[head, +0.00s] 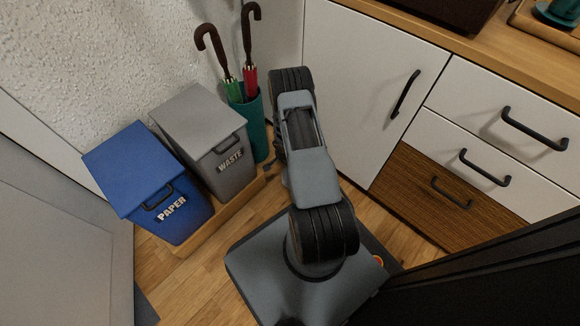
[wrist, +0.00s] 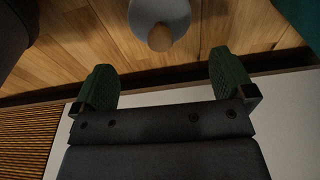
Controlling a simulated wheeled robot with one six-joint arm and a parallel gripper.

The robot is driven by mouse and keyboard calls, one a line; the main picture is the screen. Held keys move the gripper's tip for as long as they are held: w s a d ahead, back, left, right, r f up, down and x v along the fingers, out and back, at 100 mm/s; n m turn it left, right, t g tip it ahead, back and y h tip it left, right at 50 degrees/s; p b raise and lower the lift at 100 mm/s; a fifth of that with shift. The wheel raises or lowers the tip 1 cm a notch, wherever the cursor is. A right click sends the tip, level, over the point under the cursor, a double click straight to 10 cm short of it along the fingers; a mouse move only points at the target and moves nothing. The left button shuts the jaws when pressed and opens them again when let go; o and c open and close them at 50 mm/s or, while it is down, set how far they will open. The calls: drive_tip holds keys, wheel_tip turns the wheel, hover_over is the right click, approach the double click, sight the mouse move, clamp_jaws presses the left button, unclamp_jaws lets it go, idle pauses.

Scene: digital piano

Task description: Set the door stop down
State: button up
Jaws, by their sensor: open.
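The door stop (wrist: 150,13) is at the top middle of the wrist view, partly cut off by the picture's top edge. It is a grey rounded body with a tan knob, and it appears to stand on the wooden floor. My gripper (wrist: 164,72) is open, with its two green ribbed fingers wide apart and nothing between them. The door stop lies beyond the fingertips, apart from both fingers. In the head view my arm hides the gripper, and the door stop does not show.
A blue paper bin (head: 134,172) and a grey waste bin (head: 201,116) stand left of my arm. A teal umbrella holder (head: 256,132) with two umbrellas stands behind them. White cabinets (head: 352,85) and a brown drawer (head: 425,190) line the right side.

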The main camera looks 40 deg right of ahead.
drive_tip(key=shift+a+r+p, duration=0.2)
drive_tip(key=shift+r+p, duration=0.2)
drive_tip(key=shift+r, duration=1.15)
drive_tip(key=shift+s, duration=0.1)
